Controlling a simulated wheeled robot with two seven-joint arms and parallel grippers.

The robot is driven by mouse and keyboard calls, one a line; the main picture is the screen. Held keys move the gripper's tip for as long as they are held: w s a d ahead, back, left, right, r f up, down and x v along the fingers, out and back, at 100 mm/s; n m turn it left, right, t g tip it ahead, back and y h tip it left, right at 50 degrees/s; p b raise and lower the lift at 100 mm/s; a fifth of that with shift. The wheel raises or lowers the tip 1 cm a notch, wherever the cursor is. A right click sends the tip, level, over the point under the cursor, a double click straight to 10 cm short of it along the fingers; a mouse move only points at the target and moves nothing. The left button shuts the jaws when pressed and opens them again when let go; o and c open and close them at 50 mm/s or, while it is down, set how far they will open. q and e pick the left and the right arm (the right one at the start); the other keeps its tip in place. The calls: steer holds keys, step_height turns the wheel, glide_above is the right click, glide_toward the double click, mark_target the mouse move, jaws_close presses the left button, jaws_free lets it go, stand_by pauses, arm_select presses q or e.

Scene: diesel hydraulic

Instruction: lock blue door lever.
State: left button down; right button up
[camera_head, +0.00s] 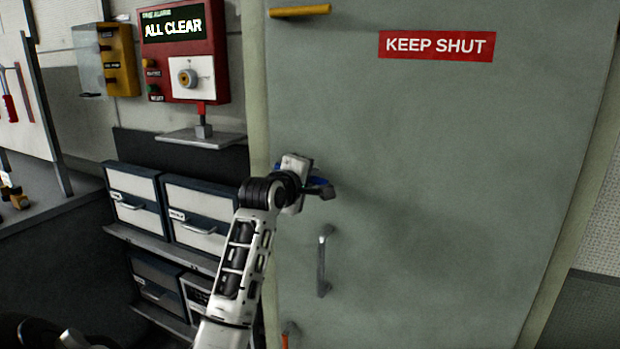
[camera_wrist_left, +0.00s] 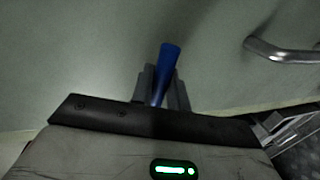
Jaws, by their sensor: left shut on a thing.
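The blue door lever (camera_wrist_left: 168,62) shows in the left wrist view between the two fingers of my left gripper (camera_wrist_left: 163,88), with its end sticking out beyond them. My left gripper is shut on the lever. In the head view my left gripper (camera_head: 318,187) is at the left edge of the grey-green door (camera_head: 450,170), and only small bits of blue (camera_head: 319,180) show around it. The rest of the lever and its pivot are hidden behind my gripper and wrist. My right gripper is in neither view.
A metal pull handle (camera_head: 322,262) is on the door just below the lever. A red alarm box (camera_head: 186,55), a small shelf (camera_head: 201,138) and drawers (camera_head: 190,215) are left of the door.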

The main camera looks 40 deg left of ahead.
arm_select(q)
steer(key=shift+r+n, duration=0.8)
steer(key=shift+r+h, duration=0.15)
steer(key=shift+h, duration=0.15)
steer(key=c, duration=1.4)
jaws_free()
steer(key=shift+c, duration=0.2)
steer(key=b+v, duration=0.1)
steer(key=v, duration=1.5)
steer(key=shift+f+b, duration=0.2)
steer(key=shift+b, duration=0.1)
